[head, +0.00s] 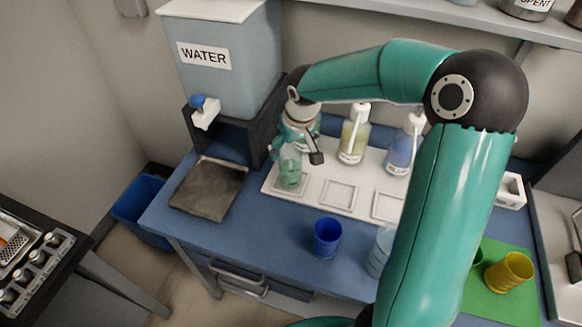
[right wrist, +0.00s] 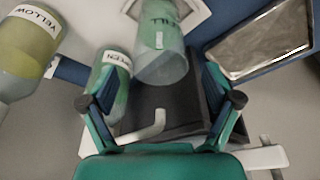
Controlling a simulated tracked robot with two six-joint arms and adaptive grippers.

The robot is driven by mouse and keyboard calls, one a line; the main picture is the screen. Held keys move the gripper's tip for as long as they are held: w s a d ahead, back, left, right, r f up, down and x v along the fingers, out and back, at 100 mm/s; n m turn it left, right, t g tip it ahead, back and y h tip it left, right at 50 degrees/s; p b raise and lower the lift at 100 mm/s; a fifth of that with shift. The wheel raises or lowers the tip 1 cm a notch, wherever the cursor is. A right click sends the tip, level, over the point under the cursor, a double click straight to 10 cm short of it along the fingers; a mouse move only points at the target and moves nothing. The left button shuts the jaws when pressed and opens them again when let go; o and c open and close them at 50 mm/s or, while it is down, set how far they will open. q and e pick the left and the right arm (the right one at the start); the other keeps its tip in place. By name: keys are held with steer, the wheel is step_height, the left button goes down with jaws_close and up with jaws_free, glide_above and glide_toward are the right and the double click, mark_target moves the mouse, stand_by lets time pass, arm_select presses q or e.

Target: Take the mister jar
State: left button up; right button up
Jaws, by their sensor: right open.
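The likely mister jar is a clear, green-tinted jar (head: 290,172) on the left square of a white tray (head: 338,208) in the head view. In the right wrist view the jar (right wrist: 160,55) carries a small label that I cannot read fully. My right gripper (head: 296,150) is open and empty just above and behind the jar. In the right wrist view its fingers (right wrist: 165,100) are spread, with the jar ahead of the gap and apart from them. A pump bottle labelled green (right wrist: 112,85) stands close beside the jar, near one finger. My left gripper is not in view.
A water tank (head: 225,75) on a dark stand and a grey plate (head: 208,188) are at left. A blue cup (head: 327,238) stands in front. Bare table lies left of it.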

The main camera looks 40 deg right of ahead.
steer(key=shift+x, duration=0.9)
steer(key=shift+c, duration=0.3)
steer(key=shift+w, duration=0.1)
steer(key=c, duration=1.6)
jaws_close()
